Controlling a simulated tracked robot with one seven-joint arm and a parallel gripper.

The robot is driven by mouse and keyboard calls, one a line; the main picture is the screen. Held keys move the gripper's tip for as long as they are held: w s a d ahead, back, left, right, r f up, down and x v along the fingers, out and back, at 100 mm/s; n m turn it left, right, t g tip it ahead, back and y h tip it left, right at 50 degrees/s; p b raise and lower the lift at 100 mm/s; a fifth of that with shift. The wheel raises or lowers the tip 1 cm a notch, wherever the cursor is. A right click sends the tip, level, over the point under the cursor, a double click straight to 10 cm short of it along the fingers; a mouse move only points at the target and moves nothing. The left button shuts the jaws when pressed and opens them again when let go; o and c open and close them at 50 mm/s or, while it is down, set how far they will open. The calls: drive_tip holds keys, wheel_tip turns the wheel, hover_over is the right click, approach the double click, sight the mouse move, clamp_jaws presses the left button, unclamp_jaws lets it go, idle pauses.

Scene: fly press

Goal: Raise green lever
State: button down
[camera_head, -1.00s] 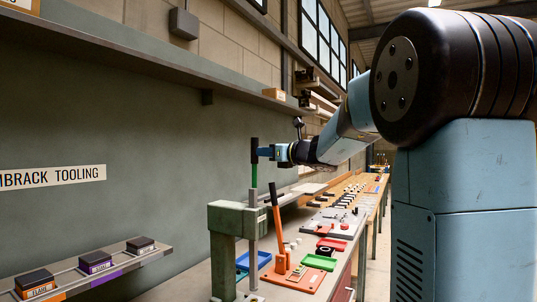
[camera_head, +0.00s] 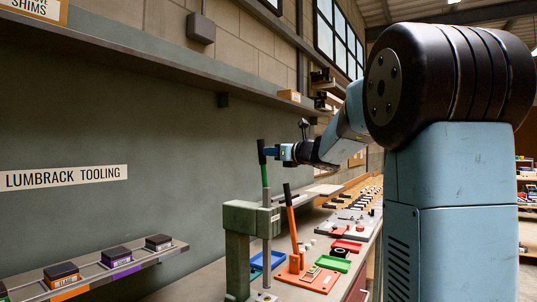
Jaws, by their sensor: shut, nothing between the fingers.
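The green lever (camera_head: 265,174) has a black grip (camera_head: 261,151) on top. It stands nearly upright, its top leaning slightly left, above a grey post beside the grey-green press frame (camera_head: 240,215). My gripper (camera_head: 269,152) is shut at the end of my outstretched arm. Its tip is right beside the black grip, on the grip's right side. From this view I cannot tell whether it touches the grip. An orange lever (camera_head: 291,220) with a black grip stands to the right on an orange base.
A blue tray (camera_head: 268,260), a green tray (camera_head: 333,263) and a red tray (camera_head: 346,245) lie on the bench around the orange base. A shelf with small labelled boxes (camera_head: 61,274) is at lower left. A wall shelf (camera_head: 150,75) runs above.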

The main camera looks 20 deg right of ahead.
drive_tip(key=r+v, duration=0.2)
drive_tip(key=v, duration=1.2)
drive_tip(key=s+a+f+n+g+h, duration=0.2)
drive_tip(key=s+a+f+n+g, duration=0.6)
drive_tip(key=s+a+f+n, duration=0.6)
drive_tip(key=s+d+f+n+g+h, duration=0.1)
drive_tip(key=s+d+f+n+h, duration=0.1)
drive_tip(key=s+f+n, duration=0.4)
drive_tip(key=s+d+f+n+g+h, duration=0.1)
drive_tip(key=s+f+n+h, duration=0.3)
drive_tip(key=s+f+n, duration=0.3)
drive_tip(key=s+n, duration=0.1)
drive_tip(key=n, duration=0.2)
drive_tip(key=shift+s+d+h, duration=0.35)
drive_tip(key=shift+d+h, duration=0.05)
